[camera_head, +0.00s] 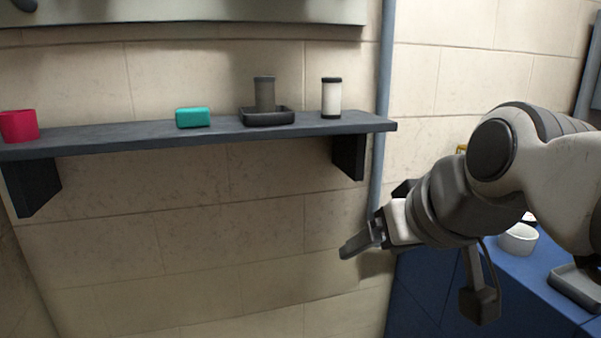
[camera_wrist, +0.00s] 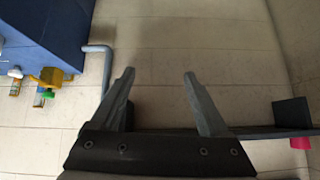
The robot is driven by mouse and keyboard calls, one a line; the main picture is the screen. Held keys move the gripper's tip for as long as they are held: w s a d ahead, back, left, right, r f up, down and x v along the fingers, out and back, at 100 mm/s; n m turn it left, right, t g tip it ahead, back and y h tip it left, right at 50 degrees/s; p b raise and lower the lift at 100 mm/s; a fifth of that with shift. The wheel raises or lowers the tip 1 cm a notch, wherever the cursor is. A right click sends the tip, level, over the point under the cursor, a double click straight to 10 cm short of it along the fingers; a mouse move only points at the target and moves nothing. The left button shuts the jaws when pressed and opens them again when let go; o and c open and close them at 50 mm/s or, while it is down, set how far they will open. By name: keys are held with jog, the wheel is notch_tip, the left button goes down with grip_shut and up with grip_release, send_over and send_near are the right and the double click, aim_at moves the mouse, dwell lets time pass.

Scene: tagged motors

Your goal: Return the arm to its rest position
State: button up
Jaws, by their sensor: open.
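My gripper (camera_wrist: 159,80) is open and empty in the wrist view, with its two grey fingers spread apart over bare wall or floor tiles. In the head view my gripper (camera_head: 362,240) is at the right of centre, in front of the tiled wall and below the right end of the shelf. The arm reaches in from the right edge and is bent. Nothing is between the fingers.
A dark shelf (camera_head: 150,136) holds a red cup (camera_head: 19,126), a teal block (camera_head: 193,117), a grey cylinder (camera_head: 265,93) in a black tray (camera_head: 268,118), and a white cylinder (camera_head: 331,98). A pipe (camera_head: 384,80) runs beside it. A blue bench (camera_head: 420,290) with a white bowl (camera_head: 519,239) is at right.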

jog(key=s+d+f+m+g+h, duration=0.1)
jog(key=s+d+f, duration=0.1)
jog(key=s+f, duration=0.3)
jog(key=s+d+f+m+g+h, duration=0.1)
jog(key=s+d+f, duration=0.15)
jog(key=f, duration=0.45)
notch_tip(320, 180, up, 19)
jog(key=p, duration=1.9)
jog(key=shift+s+a+g+h, duration=0.15)
jog(key=shift+s+g+h, duration=0.05)
jog(key=shift+g+h, duration=0.1)
